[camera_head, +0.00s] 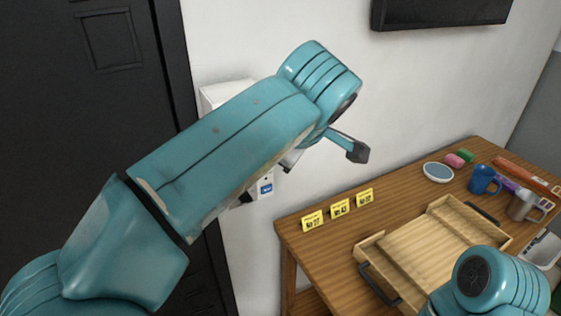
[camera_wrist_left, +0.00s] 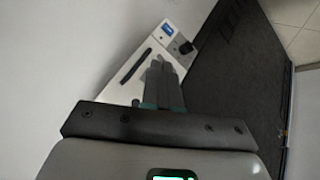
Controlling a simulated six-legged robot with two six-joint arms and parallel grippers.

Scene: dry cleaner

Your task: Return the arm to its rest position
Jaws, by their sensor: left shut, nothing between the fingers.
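My left arm (camera_head: 225,135) is teal and reaches from the left across the middle of the head view, raised in front of the wall. Its forearm hides most of the left gripper there. In the left wrist view the left gripper (camera_wrist_left: 162,82) shows grey fingers, closed together with nothing between them. They overlap a white wall box (camera_wrist_left: 128,85) in that picture; I cannot tell whether they touch it. Part of my right arm (camera_head: 490,280) shows at the lower right of the head view; its gripper is out of sight.
The white box (camera_head: 264,187) with a blue label is on the wall behind my left arm. A wooden table (camera_head: 312,255) at right holds a wooden tray (camera_head: 450,207), yellow tags (camera_head: 340,207), mugs (camera_head: 484,181) and a round dish (camera_head: 438,172). A dark door (camera_head: 90,110) stands at left.

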